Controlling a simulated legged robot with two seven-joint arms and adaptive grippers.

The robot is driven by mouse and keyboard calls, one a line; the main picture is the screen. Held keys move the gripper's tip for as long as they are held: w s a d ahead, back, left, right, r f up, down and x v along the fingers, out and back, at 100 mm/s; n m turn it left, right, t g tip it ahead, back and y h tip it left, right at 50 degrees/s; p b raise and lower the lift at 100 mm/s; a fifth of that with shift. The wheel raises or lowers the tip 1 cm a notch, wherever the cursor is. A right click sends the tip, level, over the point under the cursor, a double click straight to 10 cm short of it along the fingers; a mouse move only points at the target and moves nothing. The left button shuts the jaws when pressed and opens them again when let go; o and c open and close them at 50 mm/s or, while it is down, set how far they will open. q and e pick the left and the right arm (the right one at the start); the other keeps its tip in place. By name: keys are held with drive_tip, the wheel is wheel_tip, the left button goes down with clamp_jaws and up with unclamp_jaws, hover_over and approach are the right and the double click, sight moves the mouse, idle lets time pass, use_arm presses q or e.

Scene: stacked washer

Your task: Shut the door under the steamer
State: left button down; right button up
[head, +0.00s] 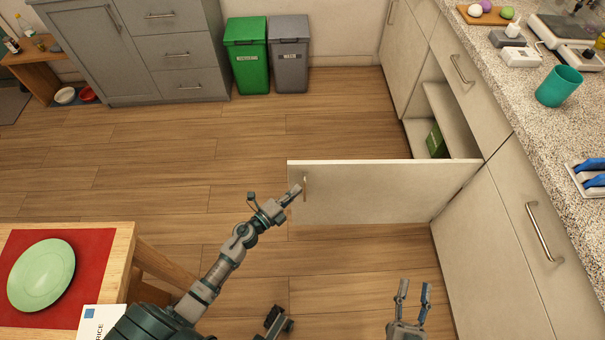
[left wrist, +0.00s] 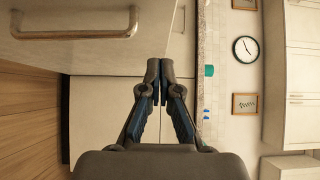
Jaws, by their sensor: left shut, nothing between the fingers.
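A cream cabinet door (head: 385,195) stands swung out from the counter front, with its hinge side at the right. Its metal handle (head: 305,188) is near the free left edge. The door and handle also show at the upper left of the left wrist view (left wrist: 75,34). My left gripper (head: 297,190) is shut and empty at the door's free edge, close to the handle; I cannot tell if it touches. Its closed fingers show in the left wrist view (left wrist: 160,68). My right gripper (head: 414,287) is open and empty, below the door in the picture. I cannot clearly identify the steamer.
The open cabinet (head: 448,115) has a shelf and a green item (head: 436,141) inside. A speckled counter (head: 540,125) with a teal cup (head: 559,86) runs along the right. A table with a green plate (head: 41,275) is at lower left. Wooden floor (head: 190,160) beyond the door is clear.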

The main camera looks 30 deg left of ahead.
sight(309, 168)
use_arm(q)
drive_tip(key=w, duration=0.2)
drive_tip(key=w+a, duration=0.1)
drive_tip(key=w, duration=0.1)
drive_tip(key=w+b, duration=0.1)
drive_tip(key=w, duration=0.1)
drive_tip(key=shift+w+a+f, duration=0.2)
drive_tip(key=shift+a+f, duration=0.1)
drive_tip(key=shift+a, duration=0.05)
drive_tip(key=shift+w+a, duration=0.1)
drive_tip(key=shift+w, duration=0.1)
drive_tip(key=shift+w+r, duration=0.1)
drive_tip(key=shift+d+r, duration=0.15)
drive_tip(key=shift+d, duration=0.15)
use_arm(e)
drive_tip(key=r+t, duration=0.1)
drive_tip(key=s+r+t, duration=0.1)
drive_tip(key=shift+s+r+t, duration=0.25)
drive_tip(key=shift+r+t, duration=0.05)
drive_tip(key=shift+r, duration=0.05)
